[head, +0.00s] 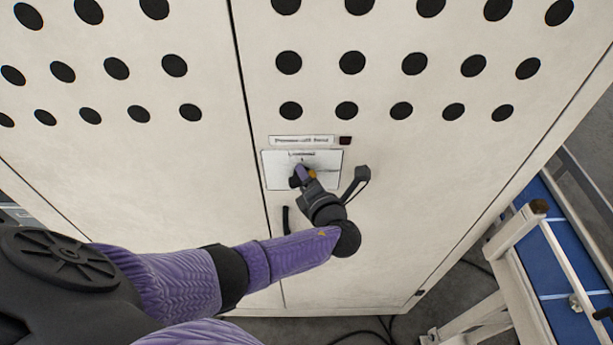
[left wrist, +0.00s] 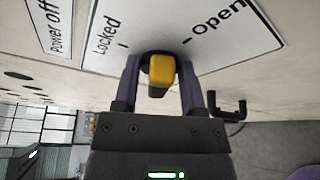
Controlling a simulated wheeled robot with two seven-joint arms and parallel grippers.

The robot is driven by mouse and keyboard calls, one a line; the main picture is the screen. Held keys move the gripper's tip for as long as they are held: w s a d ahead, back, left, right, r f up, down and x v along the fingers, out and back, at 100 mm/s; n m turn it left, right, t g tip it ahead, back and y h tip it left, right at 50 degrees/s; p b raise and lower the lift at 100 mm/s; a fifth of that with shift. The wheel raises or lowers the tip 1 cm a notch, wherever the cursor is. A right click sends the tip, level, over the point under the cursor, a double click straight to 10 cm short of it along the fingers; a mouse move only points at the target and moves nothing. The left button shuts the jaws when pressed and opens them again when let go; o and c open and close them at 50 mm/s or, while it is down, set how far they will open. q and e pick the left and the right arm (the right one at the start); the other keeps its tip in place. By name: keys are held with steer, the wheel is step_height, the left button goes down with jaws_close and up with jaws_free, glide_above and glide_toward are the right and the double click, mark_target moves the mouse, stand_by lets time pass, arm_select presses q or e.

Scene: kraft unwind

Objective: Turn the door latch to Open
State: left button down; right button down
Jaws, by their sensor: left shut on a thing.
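The door latch is a small knob with a yellow grip (left wrist: 161,69) on a dark round base, set on a white label plate (left wrist: 215,50). The plate reads "Locked" at left and "Open" at right in the left wrist view, each with a short tick mark. My left gripper (left wrist: 158,85) has one finger on each side of the yellow grip and is shut on it. Which mark the latch points to is hard to tell. My right gripper is not in view.
The pale cabinet door (head: 400,190) has rows of round black holes above. A dark door handle (head: 286,220) is just below the plate. A "Power off" label (left wrist: 60,25) is beside the plate. A white frame with a blue surface (head: 565,240) stands at right.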

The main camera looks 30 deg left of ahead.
mark_target(298, 184)
arm_select(q)
steer(key=shift+f+m, duration=0.1)
steer(key=shift+m, duration=0.4)
steer(key=m, duration=0.1)
steer(key=m+y, duration=0.1)
steer(key=m, duration=0.1)
steer(key=shift+d+f+t+y, duration=0.1)
steer(key=shift+f+t+y, duration=0.2)
steer(key=shift+y, duration=0.1)
steer(key=shift+m, duration=0.5)
jaws_free()
steer(key=shift+r, duration=0.1)
steer(key=shift+s+d, duration=0.5)
steer(key=shift+s, duration=0.35)
steer(key=shift+s+d, duration=0.55)
steer(key=shift+s, duration=0.3)
steer(key=shift+s+d, duration=0.5)
steer(key=shift+s, duration=0.35)
